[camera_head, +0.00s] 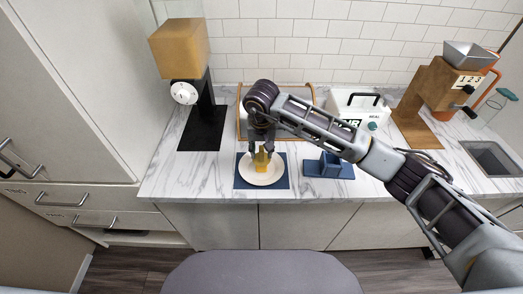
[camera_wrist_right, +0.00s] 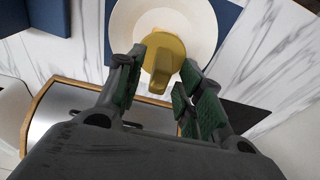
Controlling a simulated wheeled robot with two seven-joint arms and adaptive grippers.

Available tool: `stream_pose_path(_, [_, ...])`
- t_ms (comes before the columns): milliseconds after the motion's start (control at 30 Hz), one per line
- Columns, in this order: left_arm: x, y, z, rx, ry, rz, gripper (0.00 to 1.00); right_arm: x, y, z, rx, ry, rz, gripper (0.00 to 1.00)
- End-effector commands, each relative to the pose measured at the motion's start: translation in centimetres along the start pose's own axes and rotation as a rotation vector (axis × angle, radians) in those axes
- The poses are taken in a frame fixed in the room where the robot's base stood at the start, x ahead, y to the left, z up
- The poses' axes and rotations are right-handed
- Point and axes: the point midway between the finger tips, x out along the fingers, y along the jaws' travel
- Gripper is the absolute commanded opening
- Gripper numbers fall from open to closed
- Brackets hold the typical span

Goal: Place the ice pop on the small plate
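The yellow ice pop (camera_head: 261,163) is on the small white plate (camera_head: 273,174), which rests on a dark blue mat on the counter. In the right wrist view the ice pop (camera_wrist_right: 164,58) lies over the plate's inner area (camera_wrist_right: 197,22). My right gripper (camera_head: 262,147) reaches down above the plate. In the right wrist view its green-padded fingers (camera_wrist_right: 160,72) stand apart on both sides of the ice pop, with gaps beside its narrow end. Whether a fingertip touches its wider part is unclear. My left gripper is not in view.
A blue block (camera_head: 330,164) on another blue mat stands to the right of the plate. Behind are a wood-trimmed tray (camera_head: 240,117) and a white box (camera_head: 358,104). A coffee machine (camera_head: 190,82) stands at left, a grinder (camera_head: 434,92) at right. The counter's front left is clear.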

Motion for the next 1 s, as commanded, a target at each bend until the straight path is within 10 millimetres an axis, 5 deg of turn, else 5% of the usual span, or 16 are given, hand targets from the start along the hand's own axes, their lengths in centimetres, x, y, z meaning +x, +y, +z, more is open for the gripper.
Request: stream_pose_path(1000, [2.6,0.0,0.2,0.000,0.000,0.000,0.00,-10.2,0.0,0.1,0.000,-0.001,0.001,0.37])
